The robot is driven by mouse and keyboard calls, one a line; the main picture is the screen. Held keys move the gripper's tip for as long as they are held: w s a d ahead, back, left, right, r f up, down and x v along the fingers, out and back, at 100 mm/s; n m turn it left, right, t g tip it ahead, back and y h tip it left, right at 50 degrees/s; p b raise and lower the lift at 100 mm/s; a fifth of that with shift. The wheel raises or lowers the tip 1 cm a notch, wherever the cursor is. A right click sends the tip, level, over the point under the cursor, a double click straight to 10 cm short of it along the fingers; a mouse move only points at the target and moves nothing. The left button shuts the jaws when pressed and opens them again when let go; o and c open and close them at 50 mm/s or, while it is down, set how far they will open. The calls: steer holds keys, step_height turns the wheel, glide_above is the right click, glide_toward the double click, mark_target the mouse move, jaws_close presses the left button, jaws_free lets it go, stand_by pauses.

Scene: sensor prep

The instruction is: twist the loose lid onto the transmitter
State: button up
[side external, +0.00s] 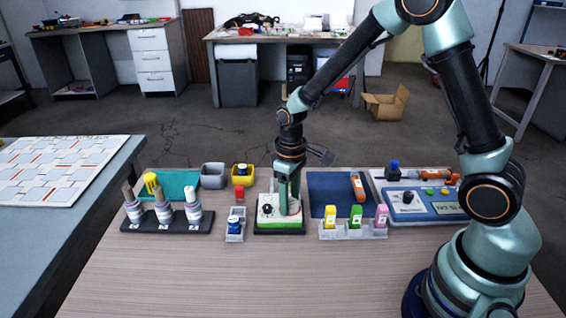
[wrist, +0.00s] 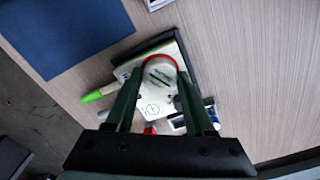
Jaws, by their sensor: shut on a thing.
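My gripper (side external: 287,208) reaches straight down onto a white-and-green block (side external: 268,223) near the middle of the table. In the wrist view its two green fingers (wrist: 161,78) close on the sides of a round white piece, which looks like the lid (wrist: 160,72). A red ring (wrist: 161,58) shows along its far edge. The transmitter is not clearly distinguishable; the fingers hide the lid's sides, and I cannot tell how it sits on what is below. A dark knob (side external: 267,209) stands on the block, left of the fingers.
A rack with several striped cylinders (side external: 163,213) stands left. A small tray with a blue-capped bottle (side external: 234,226) is just left of the block. A clear rack of coloured bottles (side external: 354,224), a dark blue mat (side external: 332,181) and a control panel (side external: 425,206) lie right. The front table is clear.

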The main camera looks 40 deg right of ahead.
steer(key=o, duration=1.2)
steer(key=shift+o, duration=0.2)
steer(key=shift+r, duration=0.65)
steer(key=shift+r, duration=3)
